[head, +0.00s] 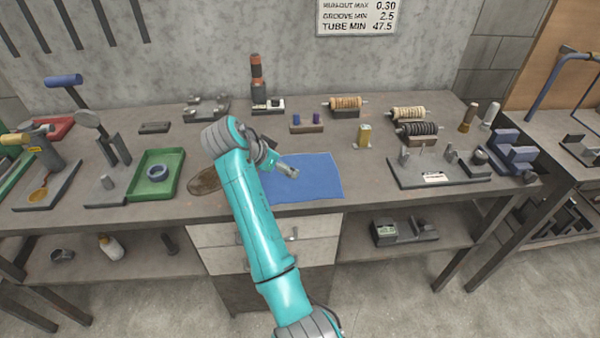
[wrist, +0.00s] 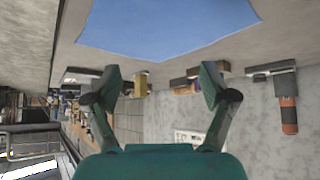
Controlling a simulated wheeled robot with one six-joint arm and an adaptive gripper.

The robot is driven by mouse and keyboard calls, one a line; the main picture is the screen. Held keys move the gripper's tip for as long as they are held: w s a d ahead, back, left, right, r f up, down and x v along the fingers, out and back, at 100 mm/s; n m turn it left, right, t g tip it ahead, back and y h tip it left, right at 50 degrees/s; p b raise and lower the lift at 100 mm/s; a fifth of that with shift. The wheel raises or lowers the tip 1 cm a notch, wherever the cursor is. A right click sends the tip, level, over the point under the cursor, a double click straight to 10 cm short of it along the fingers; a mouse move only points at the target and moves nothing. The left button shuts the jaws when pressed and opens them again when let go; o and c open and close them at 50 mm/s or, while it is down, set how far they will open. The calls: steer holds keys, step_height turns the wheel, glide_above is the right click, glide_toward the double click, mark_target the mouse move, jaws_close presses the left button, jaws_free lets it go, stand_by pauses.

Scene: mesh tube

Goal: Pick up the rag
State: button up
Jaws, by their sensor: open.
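A flat blue cloth-like sheet (head: 318,180) lies on the workbench near its front edge, right of my arm. It also shows at the top of the wrist view (wrist: 165,25). A brown, roughly oval flat thing (head: 205,181) lies left of my arm, partly hidden by it. I cannot tell for sure which of these two is the rag. My gripper (head: 290,171) shows over the left part of the blue sheet in the head view, seemingly above it. In the wrist view my gripper (wrist: 161,80) has its fingers wide apart with nothing between them.
A green tray (head: 178,185) with a blue ring stands to the left. A small blue-and-brown block (head: 308,126), spools on stands (head: 416,130) and a yellow piece (head: 364,135) stand behind and right. A grey fixture plate (head: 440,172) lies right. Bench around the blue sheet is mostly clear.

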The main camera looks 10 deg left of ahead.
mark_target(300, 176)
steer(key=shift+x, duration=4.5)
steer(key=shift+w+f, duration=0.1)
steer(key=shift+w+d+f, duration=0.15)
steer(key=shift+f, duration=0.05)
steer(key=shift+s+f, duration=0.2)
steer(key=shift+f, duration=0.1)
jaws_close()
steer(key=shift+r, duration=0.1)
step_height(300, 176, up, 12)
steer(key=shift+w+r, duration=0.2)
